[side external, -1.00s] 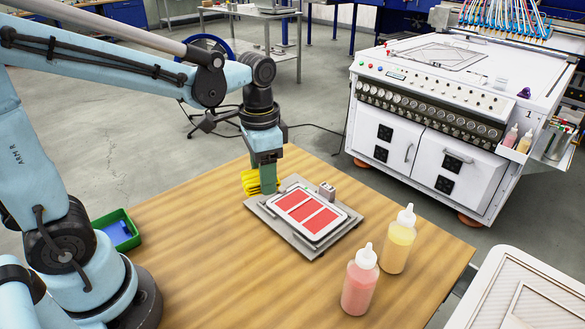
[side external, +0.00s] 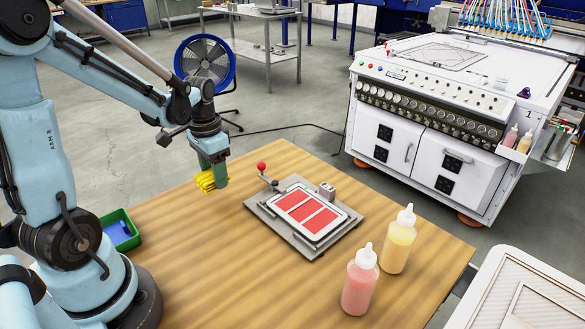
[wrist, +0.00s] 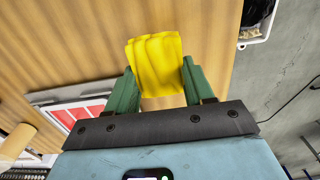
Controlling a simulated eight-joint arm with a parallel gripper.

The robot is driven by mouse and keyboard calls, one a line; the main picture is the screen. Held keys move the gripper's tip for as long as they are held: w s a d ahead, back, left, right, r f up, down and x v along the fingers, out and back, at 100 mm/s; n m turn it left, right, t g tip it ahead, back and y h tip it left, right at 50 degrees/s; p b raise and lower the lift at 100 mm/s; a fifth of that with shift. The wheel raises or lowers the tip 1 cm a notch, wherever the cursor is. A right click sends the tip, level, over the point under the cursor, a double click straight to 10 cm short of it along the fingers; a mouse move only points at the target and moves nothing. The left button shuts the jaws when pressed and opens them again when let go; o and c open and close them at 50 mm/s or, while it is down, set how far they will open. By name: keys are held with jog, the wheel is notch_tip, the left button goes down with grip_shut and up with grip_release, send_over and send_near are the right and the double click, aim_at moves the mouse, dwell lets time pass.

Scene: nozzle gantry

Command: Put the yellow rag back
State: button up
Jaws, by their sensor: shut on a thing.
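My gripper (side external: 213,174) is shut on the yellow rag (side external: 204,182), above the wooden table left of the metal plate fixture. In the wrist view the bunched rag (wrist: 155,62) sits between the two green fingers of my gripper (wrist: 158,86). The rag's folds stick out past the fingertips. A green tray (side external: 129,246) stands at the table's left edge beside my arm's base, with a blue thing (side external: 118,233) in it. My gripper is to the right of and above this tray.
The table between tray and fixture is clear.

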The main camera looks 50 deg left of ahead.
aim_at(217, 197)
jog(key=shift+a+f, duration=0.3)
jog(key=shift+f, duration=1.9)
jog(key=shift+f, duration=0.1)
jog(key=o, duration=1)
notch_tip(217, 197, up, 12)
jog(key=shift+d+r, duration=0.2)
jog(key=shift+d, duration=0.2)
jog(key=d+r+t, duration=0.1)
jog(key=d+t, duration=0.6)
jog(key=d, duration=0.7)
jog(key=shift+s+d, duration=0.2)
jog(key=shift+s, duration=0.1)
